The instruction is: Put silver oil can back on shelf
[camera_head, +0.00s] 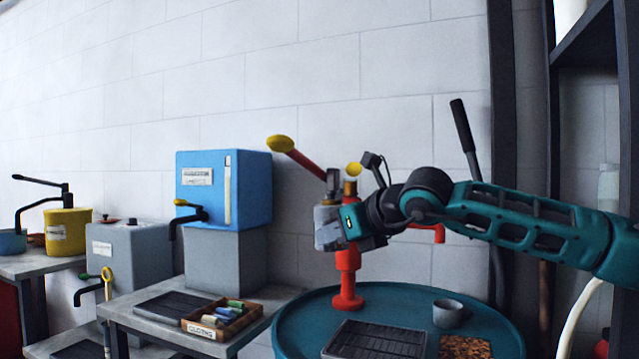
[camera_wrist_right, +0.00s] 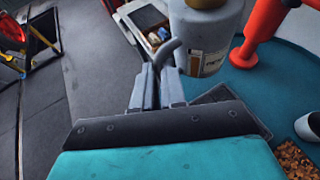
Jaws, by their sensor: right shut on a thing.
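The silver oil can (camera_head: 325,226) is a grey cylinder with a pale label and a brass-coloured top. In the right wrist view the can (camera_wrist_right: 205,38) shows its label and a curved grey handle. My right gripper (camera_head: 345,222) is shut on the can and holds it above the round teal table (camera_head: 300,322). In the wrist view the gripper's fingers (camera_wrist_right: 160,82) are closed around the handle. The can hides part of the red pump behind it. A dark shelf frame (camera_head: 582,32) stands at the right edge. My left gripper is not in view.
A red hand pump (camera_head: 347,285) stands on the teal table beside a black drip tray (camera_head: 375,340), a grey cup (camera_head: 448,313) and a brown mat (camera_head: 465,347). A blue tank (camera_head: 250,190) and a wooden cloth box (camera_head: 232,325) are at left.

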